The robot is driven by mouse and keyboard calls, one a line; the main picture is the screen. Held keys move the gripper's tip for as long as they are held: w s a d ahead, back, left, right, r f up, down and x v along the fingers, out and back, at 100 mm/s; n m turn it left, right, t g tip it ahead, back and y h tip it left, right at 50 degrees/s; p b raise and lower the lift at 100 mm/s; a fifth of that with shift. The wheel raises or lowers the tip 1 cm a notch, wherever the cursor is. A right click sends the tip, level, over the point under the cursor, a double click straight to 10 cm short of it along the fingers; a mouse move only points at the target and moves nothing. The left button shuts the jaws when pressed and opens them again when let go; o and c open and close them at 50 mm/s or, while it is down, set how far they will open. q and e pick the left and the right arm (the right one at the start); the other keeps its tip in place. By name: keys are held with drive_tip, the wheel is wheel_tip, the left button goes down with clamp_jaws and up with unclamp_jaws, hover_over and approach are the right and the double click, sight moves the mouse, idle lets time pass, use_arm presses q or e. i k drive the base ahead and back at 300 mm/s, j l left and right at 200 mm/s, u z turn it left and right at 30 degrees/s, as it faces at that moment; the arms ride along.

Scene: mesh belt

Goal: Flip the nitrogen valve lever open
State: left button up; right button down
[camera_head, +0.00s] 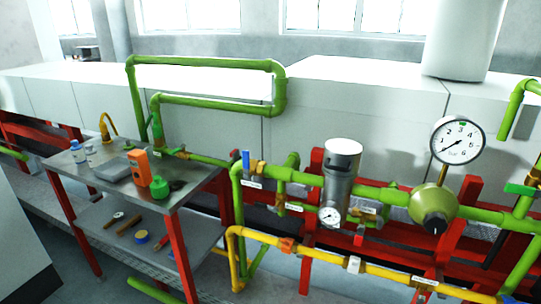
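Several valves sit on the green and yellow pipes; their labels are too small to read, so I cannot tell which is the nitrogen valve. A blue lever (246,160) stands upright on a brass valve on the green pipe (300,177), above a white label (252,184). An orange handle (288,245) sits on the yellow pipe (325,258). A green lever (520,190) lies across the pipe at the right edge. Neither gripper is in view.
A round gauge (458,140) and an olive regulator (433,207) stand at right, a silver filter cylinder (341,172) at centre. Red frames (305,230) carry the pipes. A metal cart (180,188) at left holds bottles, an orange device (139,167) and loose tools.

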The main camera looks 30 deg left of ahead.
sight(245, 154)
drive_tip(key=u, duration=1.25)
